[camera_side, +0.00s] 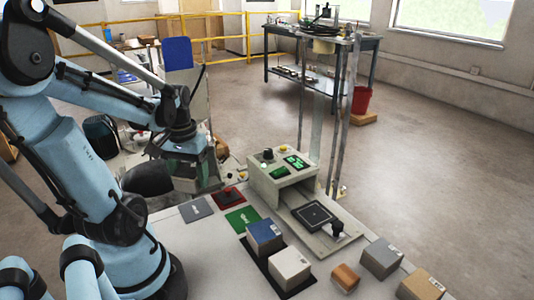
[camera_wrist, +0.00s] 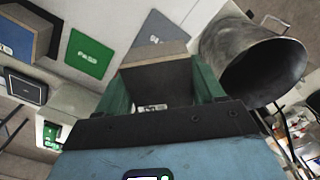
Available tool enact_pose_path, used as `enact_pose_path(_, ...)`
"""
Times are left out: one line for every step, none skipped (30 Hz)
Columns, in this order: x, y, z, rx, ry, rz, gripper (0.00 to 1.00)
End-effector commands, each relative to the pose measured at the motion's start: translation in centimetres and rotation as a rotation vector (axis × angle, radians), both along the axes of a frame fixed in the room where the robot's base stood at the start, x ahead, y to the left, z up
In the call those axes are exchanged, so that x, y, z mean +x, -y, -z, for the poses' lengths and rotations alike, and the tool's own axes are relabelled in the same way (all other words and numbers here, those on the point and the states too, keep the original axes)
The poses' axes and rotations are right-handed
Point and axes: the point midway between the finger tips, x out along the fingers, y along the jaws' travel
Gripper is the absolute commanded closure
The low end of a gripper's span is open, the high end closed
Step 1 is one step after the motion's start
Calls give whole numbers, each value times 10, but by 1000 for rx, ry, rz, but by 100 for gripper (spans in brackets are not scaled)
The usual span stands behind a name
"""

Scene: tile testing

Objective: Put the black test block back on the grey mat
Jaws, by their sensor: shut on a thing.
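The grey mat (camera_side: 197,208) lies flat near the table's far left edge in the side view. It also shows in the wrist view (camera_wrist: 160,30), beyond the held block. My gripper (camera_wrist: 162,88) is shut on a dark block (camera_wrist: 155,82), taken as the black test block, with a tan upper edge and a small white label near its lower edge. The green fingers press on its two sides. In the side view my gripper (camera_side: 203,178) is by the far table edge, and I cannot make out the block there. The block's height above the table is unclear.
A green mat (camera_side: 242,218) and a red mat (camera_side: 228,197) lie beside the grey one. The test machine (camera_side: 285,178) and its tray (camera_side: 313,215) stand to the right. A blue-topped block (camera_side: 264,235) and several boxes are nearer. A dark cylindrical thing (camera_wrist: 265,65) looms right in the wrist view.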

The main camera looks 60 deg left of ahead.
Motion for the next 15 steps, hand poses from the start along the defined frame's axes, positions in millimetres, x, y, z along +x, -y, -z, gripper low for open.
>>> enact_pose_path(0, 0, 3, 0, 0, 0, 78)
enact_pose_path(0, 0, 5, 0, 0, 0, 78)
enact_pose_path(0, 0, 6, 0, 0, 0, 78)
enact_pose_path(0, 0, 8, 0, 0, 0, 78)
enact_pose_path(0, 0, 9, 0, 0, 0, 78)
enact_pose_path(0, 0, 10, 0, 0, 0, 78)
enact_pose_path(0, 0, 12, 0, 0, 0, 78)
enact_pose_path(0, 0, 14, 0, 0, 0, 78)
enact_pose_path(0, 0, 16, 0, 0, 0, 78)
enact_pose_path(0, 0, 19, 0, 0, 0, 78)
enact_pose_path(0, 0, 21, 0, 0, 0, 78)
enact_pose_path(0, 0, 25, 0, 0, 0, 78)
enact_pose_path(0, 0, 28, 0, 0, 0, 78)
enact_pose_path(0, 0, 31, 0, 0, 0, 78)
enact_pose_path(0, 0, 36, 0, 0, 0, 78)
